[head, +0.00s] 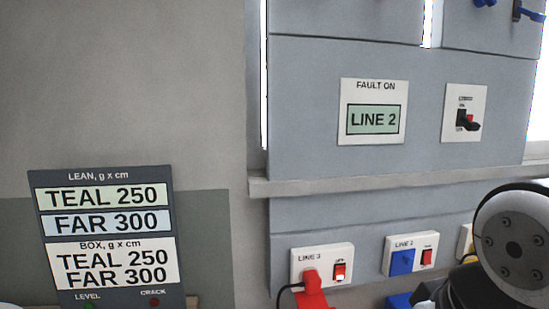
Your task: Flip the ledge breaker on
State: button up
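A breaker (467,121) on a white plate is mounted on the grey panel above the ledge, at the upper right. It has a black lever and a red part, with tiny lettering that is too small to read surely. The lever appears to sit low, pointing toward the lower right. A sign to its left (374,119) reads "FAULT ON LINE 2". My gripper is not in view; only a round bolted part of my arm shows at the lower right.
A ledge (400,181) runs below the breaker. Under it are a socket marked LINE 3 (345,254) with a red plug and a lit red switch, and a LINE 2 socket (428,240) with a blue plug. A dark sign board (50,240) stands left.

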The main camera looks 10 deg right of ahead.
aim_at(469, 126)
jog(key=z, duration=0.95)
jog(key=k+l, duration=0.05)
jog(key=l, duration=0.05)
